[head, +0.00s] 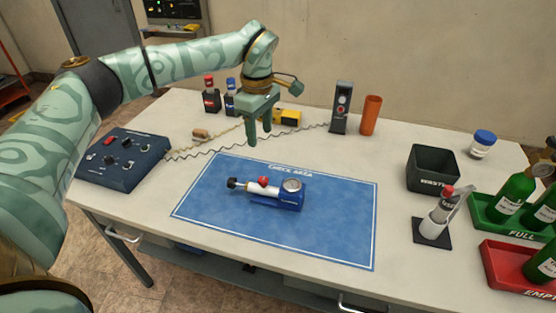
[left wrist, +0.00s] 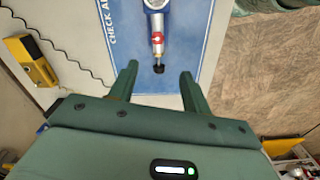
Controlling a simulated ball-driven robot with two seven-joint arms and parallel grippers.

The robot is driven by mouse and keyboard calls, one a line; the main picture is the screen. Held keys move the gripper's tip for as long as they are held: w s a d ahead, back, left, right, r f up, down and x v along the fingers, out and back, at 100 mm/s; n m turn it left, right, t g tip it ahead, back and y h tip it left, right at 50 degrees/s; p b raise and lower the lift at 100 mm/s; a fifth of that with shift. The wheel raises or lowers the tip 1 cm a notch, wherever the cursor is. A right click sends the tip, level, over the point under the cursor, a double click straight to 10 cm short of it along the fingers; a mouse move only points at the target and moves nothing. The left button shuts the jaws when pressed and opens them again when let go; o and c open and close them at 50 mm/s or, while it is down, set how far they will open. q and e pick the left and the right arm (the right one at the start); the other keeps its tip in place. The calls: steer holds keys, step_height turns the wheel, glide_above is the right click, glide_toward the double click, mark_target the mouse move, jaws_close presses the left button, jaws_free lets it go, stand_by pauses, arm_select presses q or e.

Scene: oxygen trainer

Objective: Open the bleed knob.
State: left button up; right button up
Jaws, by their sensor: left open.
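A regulator (head: 268,189) lies on the blue check-area mat (head: 215,215). It has a silver barrel, a round gauge (head: 292,185), a blue body, a red knob (head: 263,181) on the barrel and a black knob (head: 233,183) at its left end. I cannot tell which knob is the bleed knob. My left gripper (head: 260,137) is open and empty, above the table behind the regulator. In the left wrist view the black knob (left wrist: 158,69) shows between the open fingertips (left wrist: 160,71), apart from them, with the red knob (left wrist: 157,38) beyond. My right gripper is not in view.
A control box (head: 125,158) stands at the left. A yellow device (head: 288,117), dark bottles (head: 211,97), a grey meter (head: 341,107) and an orange cylinder (head: 370,115) stand behind. A waste bin (head: 432,170) and bottle trays are at the right. The mat around the regulator is clear.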

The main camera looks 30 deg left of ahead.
arm_select(q)
steer(key=b, duration=0.2)
glide_toward(263, 179)
step_height(263, 179, down, 9)
steer(key=b, duration=0.3)
steer(key=shift+d+r, duration=0.1)
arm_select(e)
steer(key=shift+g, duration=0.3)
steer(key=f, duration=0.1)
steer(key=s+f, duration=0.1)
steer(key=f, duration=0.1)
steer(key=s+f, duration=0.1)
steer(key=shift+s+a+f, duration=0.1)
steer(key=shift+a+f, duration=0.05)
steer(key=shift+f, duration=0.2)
arm_select(q)
steer(key=c, duration=1)
